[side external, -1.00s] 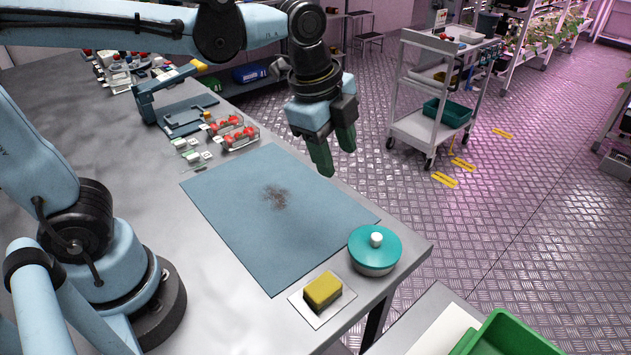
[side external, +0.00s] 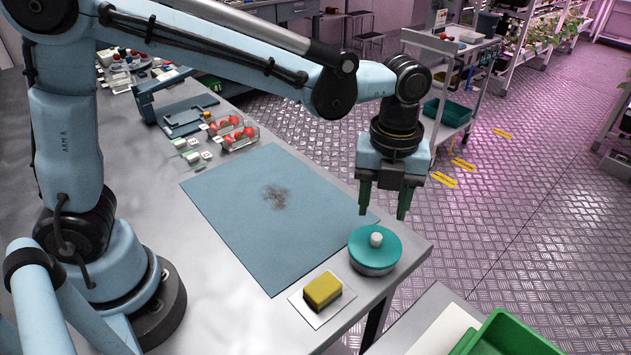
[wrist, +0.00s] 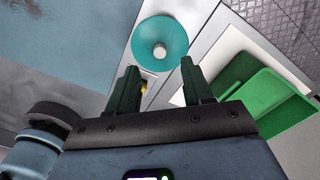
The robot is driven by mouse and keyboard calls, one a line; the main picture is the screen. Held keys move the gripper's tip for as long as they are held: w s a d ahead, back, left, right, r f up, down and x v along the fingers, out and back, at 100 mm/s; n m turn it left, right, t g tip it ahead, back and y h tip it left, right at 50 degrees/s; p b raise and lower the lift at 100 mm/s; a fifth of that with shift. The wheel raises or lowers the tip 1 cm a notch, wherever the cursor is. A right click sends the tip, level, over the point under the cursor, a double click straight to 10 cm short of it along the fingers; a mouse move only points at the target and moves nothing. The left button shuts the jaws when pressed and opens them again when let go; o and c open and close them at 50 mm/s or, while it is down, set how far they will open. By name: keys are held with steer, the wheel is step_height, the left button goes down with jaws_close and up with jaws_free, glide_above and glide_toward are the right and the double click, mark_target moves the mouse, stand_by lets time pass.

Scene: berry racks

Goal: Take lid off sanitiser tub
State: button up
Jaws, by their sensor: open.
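The sanitiser tub (side external: 374,268) is a low round metal tub at the right front corner of the steel table. Its teal lid (side external: 357,246) with a pale round knob (side external: 376,239) sits on top. In the wrist view the lid (wrist: 145,30) and knob (wrist: 160,52) show beyond the fingertips. My gripper (side external: 384,212) is above the tub, pointing down, its two dark green fingers apart and empty. In the wrist view my gripper (wrist: 158,68) has its fingers to either side below the knob, clear of it.
A yellow sponge (side external: 322,290) lies on a white square (side external: 312,315) beside the tub. A blue mat (side external: 250,220) with a dark smudge covers the table to the left. Punnets of red berries (side external: 238,138) stand behind it. A green crate (side external: 510,335) is at front right.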

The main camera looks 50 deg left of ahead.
mark_target(377, 236)
steer(key=shift+s+f, duration=0.15)
steer(key=shift+f, duration=3.1)
steer(key=shift+c, duration=0.4)
jaws_close()
